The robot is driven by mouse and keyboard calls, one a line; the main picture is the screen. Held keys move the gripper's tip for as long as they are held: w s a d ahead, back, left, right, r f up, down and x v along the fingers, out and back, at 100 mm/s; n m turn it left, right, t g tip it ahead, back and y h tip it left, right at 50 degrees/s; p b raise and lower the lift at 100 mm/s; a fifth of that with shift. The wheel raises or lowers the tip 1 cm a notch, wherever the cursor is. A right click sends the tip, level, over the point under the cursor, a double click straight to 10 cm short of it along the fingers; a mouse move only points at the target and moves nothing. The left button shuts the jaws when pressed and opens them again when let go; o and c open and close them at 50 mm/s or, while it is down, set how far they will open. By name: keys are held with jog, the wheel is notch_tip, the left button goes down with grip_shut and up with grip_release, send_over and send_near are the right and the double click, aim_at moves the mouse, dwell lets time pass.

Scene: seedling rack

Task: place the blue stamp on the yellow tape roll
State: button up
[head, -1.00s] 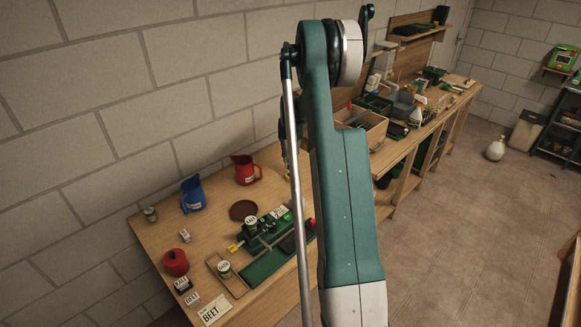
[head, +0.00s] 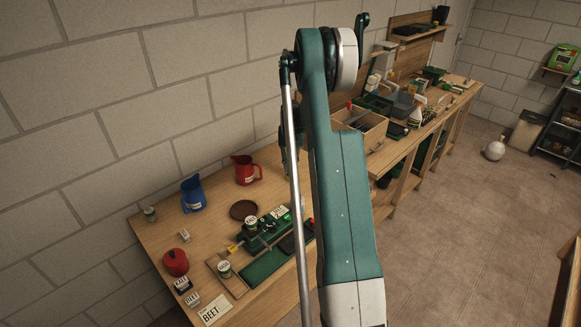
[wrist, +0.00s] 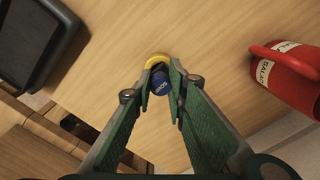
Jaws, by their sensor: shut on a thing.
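My gripper (wrist: 161,82) points down over the wooden table in the wrist view. Its fingers are shut on the blue stamp (wrist: 161,86), a small round blue piece with white lettering on it. The yellow tape roll (wrist: 157,58) shows as a yellow arc just past the fingertips, partly covered by the fingers and the stamp. The stamp overlaps the roll in this view. I cannot tell whether they touch. In the head view my arm hides the gripper, the stamp and the roll.
A red jug (wrist: 289,76) lies to the right in the wrist view, and a dark tray (wrist: 38,45) to the upper left. In the head view a blue jug (head: 193,194) stands left of the red one. Bare tabletop surrounds the tape roll.

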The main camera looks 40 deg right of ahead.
aim_at(290, 165)
jog(key=shift+f, duration=0.15)
jog(key=o, duration=0.9)
notch_tip(290, 165, up, 12)
jog(key=shift+r, duration=0.2)
dwell(0.6)
